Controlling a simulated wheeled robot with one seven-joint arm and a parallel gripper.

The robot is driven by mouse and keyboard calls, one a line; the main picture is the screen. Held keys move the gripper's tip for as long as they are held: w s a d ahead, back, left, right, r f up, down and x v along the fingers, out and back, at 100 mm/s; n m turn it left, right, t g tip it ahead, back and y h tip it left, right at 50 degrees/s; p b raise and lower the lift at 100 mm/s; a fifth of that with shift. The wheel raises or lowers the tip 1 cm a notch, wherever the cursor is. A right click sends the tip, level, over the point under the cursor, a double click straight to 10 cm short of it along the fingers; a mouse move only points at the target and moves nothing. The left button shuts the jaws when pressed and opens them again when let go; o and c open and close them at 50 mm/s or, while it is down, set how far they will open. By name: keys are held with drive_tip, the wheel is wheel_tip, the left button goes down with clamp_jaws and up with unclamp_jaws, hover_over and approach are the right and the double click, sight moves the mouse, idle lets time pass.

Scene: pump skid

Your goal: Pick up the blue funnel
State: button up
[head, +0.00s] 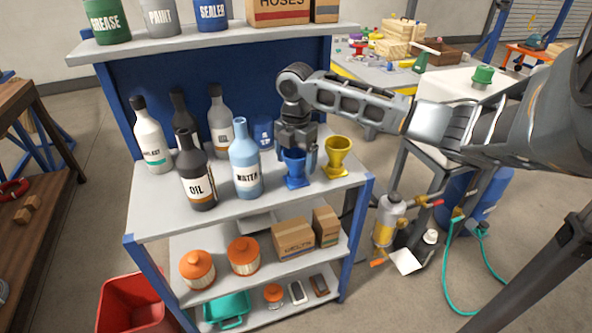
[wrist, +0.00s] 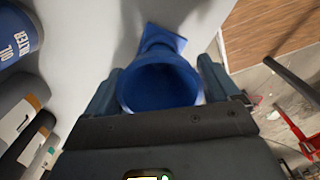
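The blue funnel (head: 294,167) stands upright on its square foot on the shelf unit's upper work surface. In the wrist view the blue funnel (wrist: 160,85) lies between my two fingers, its round mouth facing the camera. My gripper (head: 296,158) points down over the funnel, with one finger on each side of its cup. In the wrist view my gripper (wrist: 158,88) looks open, with a thin light gap beside the right finger; contact on the left side is hard to tell. The funnel's foot seems to rest on the surface.
A yellow funnel (head: 337,158) stands close to the right of my gripper. A light blue water bottle (head: 245,168) and a dark oil bottle (head: 196,182) stand to the left. A blue can (head: 263,131) is behind. The surface's front is clear.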

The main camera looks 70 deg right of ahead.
drive_tip(key=c, duration=0.9)
drive_tip(key=shift+r, duration=0.1)
wheel_tip(320, 180, up, 10)
drive_tip(key=shift+f+b, duration=0.1)
drive_tip(key=shift+b, duration=0.3)
drive_tip(key=shift+w, duration=0.1)
